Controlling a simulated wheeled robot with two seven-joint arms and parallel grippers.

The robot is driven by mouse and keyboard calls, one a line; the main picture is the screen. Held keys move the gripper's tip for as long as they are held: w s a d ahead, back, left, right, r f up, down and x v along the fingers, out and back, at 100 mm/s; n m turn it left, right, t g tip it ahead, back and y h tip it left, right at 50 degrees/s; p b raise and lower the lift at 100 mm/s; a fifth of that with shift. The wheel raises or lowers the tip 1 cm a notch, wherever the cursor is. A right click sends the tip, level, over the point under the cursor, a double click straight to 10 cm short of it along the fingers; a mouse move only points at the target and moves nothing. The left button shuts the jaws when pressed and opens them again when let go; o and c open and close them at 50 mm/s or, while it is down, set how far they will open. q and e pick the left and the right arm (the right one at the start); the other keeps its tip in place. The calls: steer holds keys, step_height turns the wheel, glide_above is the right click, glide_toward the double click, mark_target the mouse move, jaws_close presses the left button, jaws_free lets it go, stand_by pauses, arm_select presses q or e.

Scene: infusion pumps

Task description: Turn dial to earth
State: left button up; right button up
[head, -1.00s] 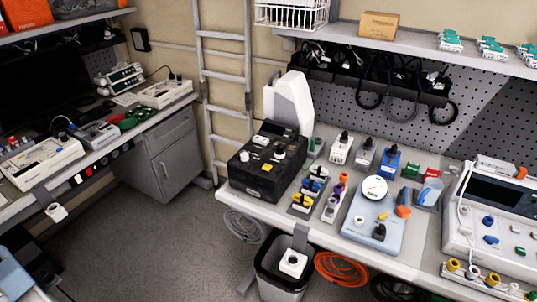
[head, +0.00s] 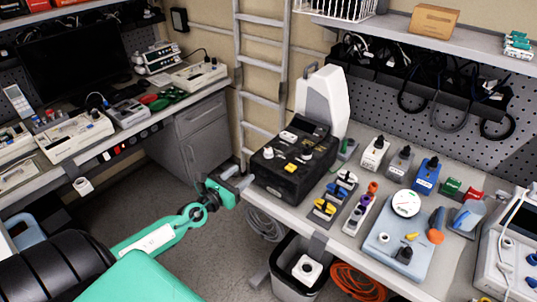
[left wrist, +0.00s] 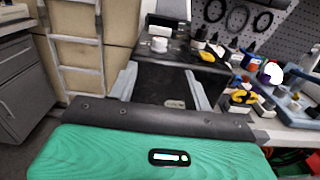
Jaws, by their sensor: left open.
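A black box (head: 275,183) with pale knobs and a yellow piece on top stands at the left end of the right bench. One pale knob (head: 268,153) sits near its left edge. Which knob is the dial, and any earth marking, I cannot make out. In the left wrist view the black box (left wrist: 178,80) lies straight ahead, with a white knob (left wrist: 159,46) on top. My left gripper (head: 243,181) is open and empty, just left of the box and apart from the knobs. It also shows in the left wrist view (left wrist: 164,88). My right gripper is out of view.
A white upright case (head: 322,100) stands behind the box. Several small coloured connectors and a blue-grey gauge unit (head: 392,250) are to its right. A bin (head: 290,278) stands below the bench edge. A ladder (head: 262,60) leans on the wall behind. Floor left of the bench is open.

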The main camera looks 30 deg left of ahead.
mark_target(266, 154)
arm_select(q)
steer(key=w, duration=0.3)
steer(key=w+p, duration=0.1)
steer(key=w, duration=0.6)
steer(key=shift+w+d, duration=0.2)
steer(key=shift+d, duration=0.2)
steer(key=shift+w+f+p, duration=0.1)
steer(key=shift+w+p, duration=0.2)
steer(key=shift+w, duration=0.7)
steer(key=shift+d, duration=0.1)
steer(key=c, duration=0.9)
steer(key=shift+c, duration=0.3)
